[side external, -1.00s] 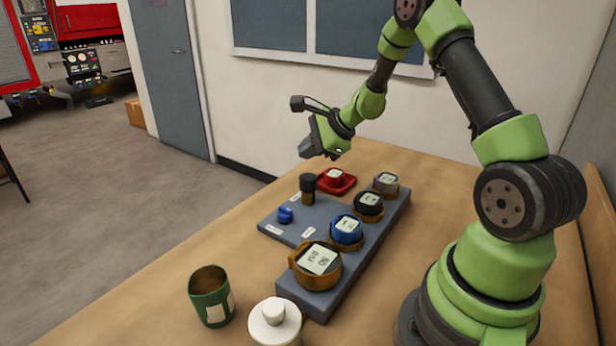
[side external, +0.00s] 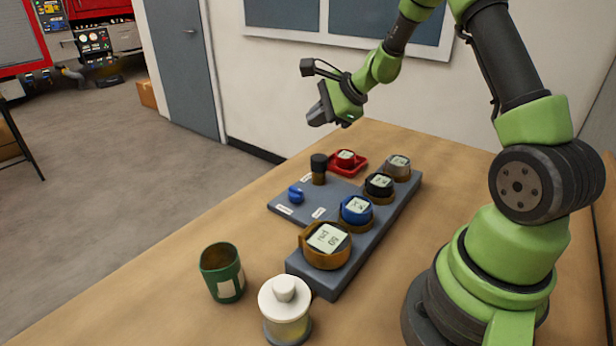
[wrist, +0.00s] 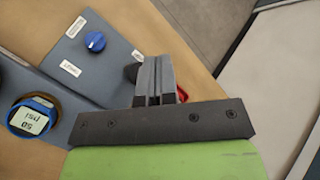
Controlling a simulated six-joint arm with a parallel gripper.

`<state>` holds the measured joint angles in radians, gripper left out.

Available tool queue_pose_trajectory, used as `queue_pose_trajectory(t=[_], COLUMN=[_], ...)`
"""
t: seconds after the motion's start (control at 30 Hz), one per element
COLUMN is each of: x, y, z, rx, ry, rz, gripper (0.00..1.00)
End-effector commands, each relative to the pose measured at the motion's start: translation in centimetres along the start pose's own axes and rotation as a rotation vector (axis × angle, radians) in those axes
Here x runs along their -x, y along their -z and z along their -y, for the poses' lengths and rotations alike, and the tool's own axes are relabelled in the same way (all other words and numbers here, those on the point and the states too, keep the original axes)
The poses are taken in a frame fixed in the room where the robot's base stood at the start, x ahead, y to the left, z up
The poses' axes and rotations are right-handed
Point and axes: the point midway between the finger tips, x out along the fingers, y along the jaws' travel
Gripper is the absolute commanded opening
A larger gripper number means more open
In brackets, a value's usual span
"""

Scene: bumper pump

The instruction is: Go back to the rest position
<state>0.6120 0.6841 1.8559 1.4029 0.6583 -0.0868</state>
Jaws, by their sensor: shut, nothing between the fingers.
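Nothing touches the gripper.
The grey panel (side external: 330,283) carries several gauges: tan-ringed (side external: 326,246), blue (side external: 356,210), black (side external: 379,186) and grey (side external: 398,167). A red tray (side external: 362,163) holds a gauge. A green cup (side external: 222,272) and white-lidded jar (side external: 286,309) stand in front. The left table is clear.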

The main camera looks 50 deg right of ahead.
Motion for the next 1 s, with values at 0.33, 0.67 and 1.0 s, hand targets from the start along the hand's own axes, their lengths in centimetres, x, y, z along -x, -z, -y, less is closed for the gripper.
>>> queue_pose_trajectory(t=[0.33, 0.67, 1.0], x=[9.6, 19.5, 23.3], y=[-13.9, -17.5, -15.4], z=[-4.4, -13.5, -17.4], rx=[0.676, 1.364, 1.707], ry=[-0.113, -0.177, -0.167], rz=[0.145, 0.144, 0.054], gripper=[0.0, 0.0, 0.0])
